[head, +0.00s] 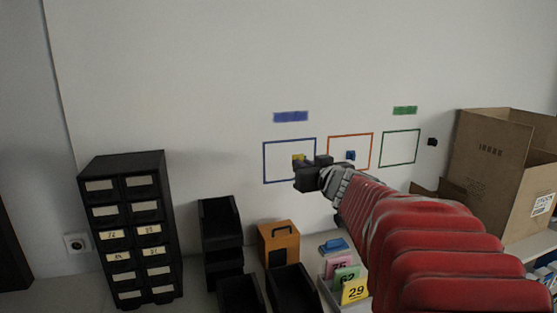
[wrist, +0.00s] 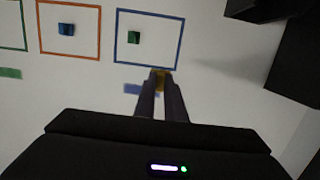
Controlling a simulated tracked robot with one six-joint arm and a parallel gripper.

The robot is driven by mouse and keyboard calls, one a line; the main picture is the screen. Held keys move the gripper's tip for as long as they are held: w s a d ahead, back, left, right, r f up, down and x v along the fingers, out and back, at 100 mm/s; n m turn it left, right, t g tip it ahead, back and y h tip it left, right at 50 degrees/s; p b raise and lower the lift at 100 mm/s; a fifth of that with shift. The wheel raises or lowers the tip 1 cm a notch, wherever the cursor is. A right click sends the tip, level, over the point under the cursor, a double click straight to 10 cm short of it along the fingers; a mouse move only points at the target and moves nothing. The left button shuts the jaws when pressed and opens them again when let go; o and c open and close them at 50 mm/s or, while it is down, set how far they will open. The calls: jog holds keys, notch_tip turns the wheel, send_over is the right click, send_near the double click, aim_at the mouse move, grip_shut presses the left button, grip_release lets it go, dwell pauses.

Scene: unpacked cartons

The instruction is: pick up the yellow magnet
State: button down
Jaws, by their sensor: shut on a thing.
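The yellow magnet (head: 298,157) shows just past the tip of my gripper (head: 301,168) in the head view, in front of the blue outlined square. In the wrist view the yellow magnet (wrist: 161,74) is between the two dark fingertips of my gripper (wrist: 161,80), which is shut on it. The fingers hide part of it. It lies by the edge of the blue square (wrist: 180,37) there. I cannot tell whether it touches the wall.
A green magnet (wrist: 134,38) is inside the blue square. A blue magnet (head: 350,155) is in the orange square (head: 350,135). A green square (head: 400,131) and a black knob (head: 432,142) are to the right. Below stand black bins (head: 220,222), an orange box (head: 279,240) and cartons (head: 492,160).

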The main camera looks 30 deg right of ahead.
jog(key=shift+f+v, duration=0.15)
jog(key=shift+v, duration=0.75)
jog(key=shift+f+v, duration=0.15)
jog(key=shift+v, duration=0.8)
